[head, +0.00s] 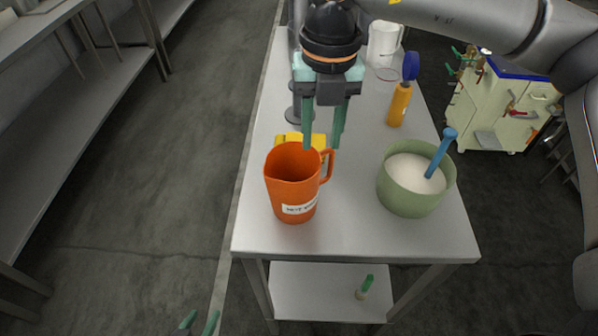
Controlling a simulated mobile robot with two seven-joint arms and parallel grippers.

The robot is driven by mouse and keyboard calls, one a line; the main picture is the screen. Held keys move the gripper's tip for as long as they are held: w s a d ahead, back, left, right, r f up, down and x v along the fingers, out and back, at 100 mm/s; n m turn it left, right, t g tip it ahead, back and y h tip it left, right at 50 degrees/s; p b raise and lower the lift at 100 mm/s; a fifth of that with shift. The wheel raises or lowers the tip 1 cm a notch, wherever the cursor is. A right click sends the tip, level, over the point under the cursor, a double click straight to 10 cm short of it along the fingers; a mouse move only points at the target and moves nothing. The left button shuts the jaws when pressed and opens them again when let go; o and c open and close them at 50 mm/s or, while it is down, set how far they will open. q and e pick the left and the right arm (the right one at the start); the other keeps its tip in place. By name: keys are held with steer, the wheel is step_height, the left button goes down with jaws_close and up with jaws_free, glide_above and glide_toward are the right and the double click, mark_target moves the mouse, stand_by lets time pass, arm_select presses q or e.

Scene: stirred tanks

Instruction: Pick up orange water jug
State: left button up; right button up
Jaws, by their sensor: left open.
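The orange water jug (291,184) stands upright near the front left of the metal table, with a white label low on its front. Its open top shows, and its handle is on the right side. My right gripper (323,143) points down just behind and above the handle, with its green fingers spread and nothing seen between them. From this view I cannot tell how far the fingertips are from the handle. Only the green fingertips of my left gripper (200,320) show at the bottom edge, apart and away from the table.
A green pot (408,196) with white content and a blue-handled tool stands right of the jug. A yellow object (287,137) sits behind the jug. An orange bottle (399,105) and a white pitcher (383,42) stand farther back. The table's (350,236) front strip is clear.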

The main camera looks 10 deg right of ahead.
mark_target(315, 180)
steer(key=shift+w+a+f, duration=0.1)
steer(key=shift+f, duration=2.75)
steer(key=shift+w+a+f, duration=0.1)
steer(key=shift+f, duration=2.75)
jaws_close()
